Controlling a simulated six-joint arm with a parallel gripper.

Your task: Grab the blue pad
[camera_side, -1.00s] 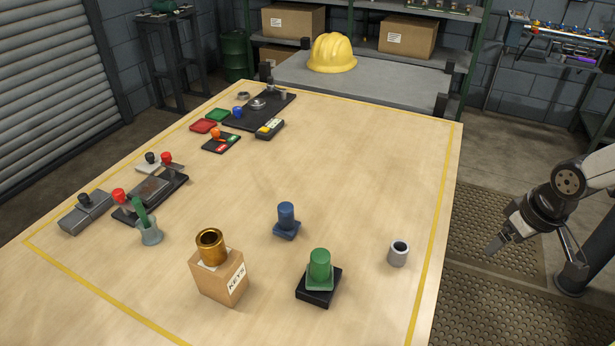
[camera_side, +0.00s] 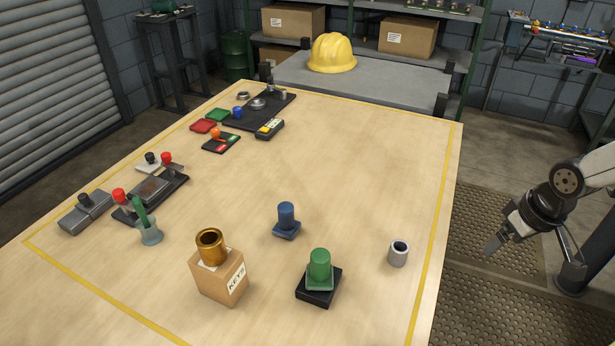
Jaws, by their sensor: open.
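My gripper (camera_side: 493,247) is off the right side of the table, well apart from the pad. Its jaws are open and nothing shows between them, though the fingertips look small here.
Panels with knobs lie farther left. The table right of the pad is mostly clear.

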